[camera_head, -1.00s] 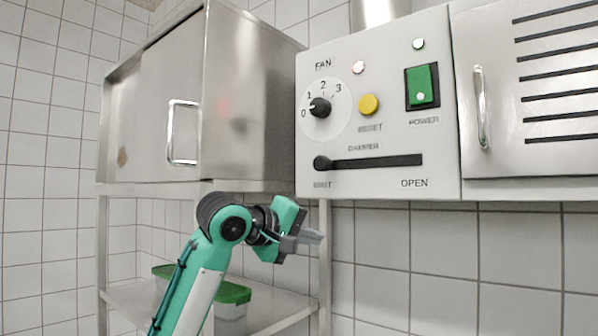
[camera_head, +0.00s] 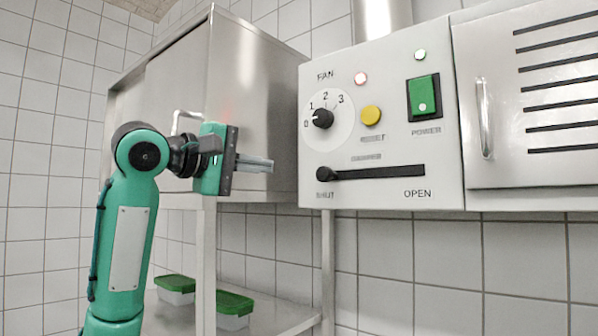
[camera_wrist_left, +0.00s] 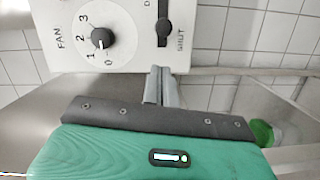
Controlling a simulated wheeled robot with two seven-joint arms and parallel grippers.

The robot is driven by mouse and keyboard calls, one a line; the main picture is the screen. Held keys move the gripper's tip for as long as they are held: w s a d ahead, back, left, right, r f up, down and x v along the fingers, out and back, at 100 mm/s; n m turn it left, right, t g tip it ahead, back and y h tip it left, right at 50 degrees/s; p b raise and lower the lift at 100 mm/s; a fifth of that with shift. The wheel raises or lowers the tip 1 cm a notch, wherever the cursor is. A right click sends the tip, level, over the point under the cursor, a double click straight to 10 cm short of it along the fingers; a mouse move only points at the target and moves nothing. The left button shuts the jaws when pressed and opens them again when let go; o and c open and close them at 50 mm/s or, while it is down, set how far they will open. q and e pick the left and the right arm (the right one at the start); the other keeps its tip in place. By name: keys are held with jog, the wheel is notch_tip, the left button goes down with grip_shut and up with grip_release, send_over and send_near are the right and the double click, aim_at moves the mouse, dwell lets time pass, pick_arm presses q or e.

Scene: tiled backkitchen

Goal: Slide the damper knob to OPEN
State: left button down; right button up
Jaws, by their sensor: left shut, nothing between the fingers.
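The damper knob (camera_head: 325,174) is a round black knob at the left end of a dark horizontal slot (camera_head: 385,172) on the grey control panel, at the SHUT end. OPEN is printed below the slot's right end. In the left wrist view the panel appears turned, and the damper knob (camera_wrist_left: 162,41) shows near the SHUT label. My left gripper (camera_head: 270,165) is shut and empty, left of the panel at about the knob's height, apart from the knob. Its closed fingers (camera_wrist_left: 163,70) point toward the panel's edge in the wrist view. My right gripper is not in view.
The panel also carries a fan dial (camera_head: 323,118), a yellow reset button (camera_head: 371,116) and a green power switch (camera_head: 423,97). A steel cabinet (camera_head: 250,90) stands behind my left gripper. A vented door with a handle (camera_head: 484,118) is at right. Green-lidded boxes (camera_head: 233,305) sit on the lower shelf.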

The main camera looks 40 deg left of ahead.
pick_arm(q)
jog(key=p+x, duration=0.4)
jog(key=x, duration=0.6)
jog(key=shift+d, duration=0.15)
jog(key=d, duration=0.9)
jog(key=s+d, duration=0.1)
jog(key=d, duration=0.4)
jog(key=shift+d, duration=0.1)
jog(key=shift+f, duration=0.1)
